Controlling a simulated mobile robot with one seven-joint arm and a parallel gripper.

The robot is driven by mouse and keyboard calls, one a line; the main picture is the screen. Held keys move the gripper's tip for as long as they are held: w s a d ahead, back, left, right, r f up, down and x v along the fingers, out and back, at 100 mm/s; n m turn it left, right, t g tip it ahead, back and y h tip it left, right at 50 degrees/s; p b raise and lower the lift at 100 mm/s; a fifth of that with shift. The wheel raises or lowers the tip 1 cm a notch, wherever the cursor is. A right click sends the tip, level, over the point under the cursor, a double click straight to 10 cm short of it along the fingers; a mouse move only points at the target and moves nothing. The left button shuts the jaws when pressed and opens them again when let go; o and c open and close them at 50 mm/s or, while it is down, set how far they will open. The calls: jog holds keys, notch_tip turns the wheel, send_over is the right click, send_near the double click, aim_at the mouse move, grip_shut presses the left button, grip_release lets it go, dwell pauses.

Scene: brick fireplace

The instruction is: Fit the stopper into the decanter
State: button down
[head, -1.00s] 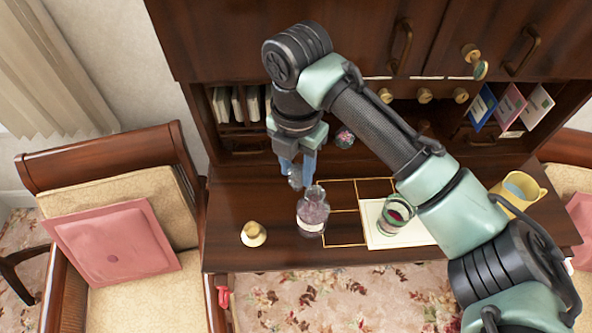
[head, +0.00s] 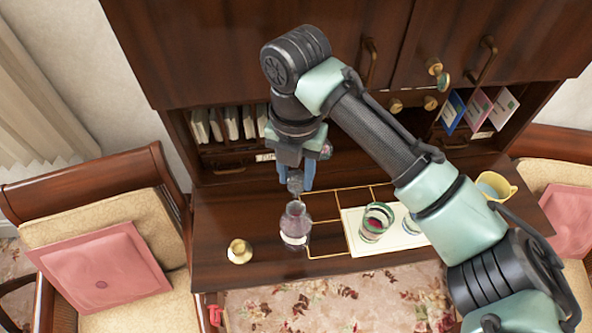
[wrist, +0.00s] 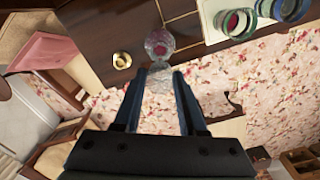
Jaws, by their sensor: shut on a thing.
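The glass decanter (head: 296,224), with a purplish tint and a pale label, stands upright on the dark wooden desk. It also shows in the wrist view (wrist: 159,42), just beyond the fingertips. My gripper (head: 296,184) points down with its blue fingers shut on the clear glass stopper (head: 295,187). The stopper appears just above the decanter's neck in the head view. I cannot tell whether it touches the neck. In the wrist view, the fingers of my gripper (wrist: 160,74) are on either side of a clear, blurry shape, and the decanter's mouth is not clear.
A brass object (head: 239,251) stands left of the decanter. A green-rimmed glass jar (head: 376,222) stands on a white sheet (head: 356,244) to the right, with another glass beside it. A yellow mug (head: 494,186) is farther right. Cabinet shelves rise behind.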

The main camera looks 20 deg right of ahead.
aim_at(296, 191)
jog(key=shift+f+b, duration=1.65)
jog(key=shift+f, duration=0.9)
jog(key=shift+f, duration=0.15)
jog(key=shift+f+b, duration=0.3)
jog(key=shift+b, duration=0.1)
jog(key=shift+f+b, duration=0.9)
jog(key=shift+f, duration=0.35)
jog(key=shift+c, duration=1.9)
grip_release()
jog(key=shift+r, duration=0.1)
notch_tip(296, 191, up, 13)
jog(key=shift+f+b, duration=0.1)
jog(key=shift+b, duration=0.9)
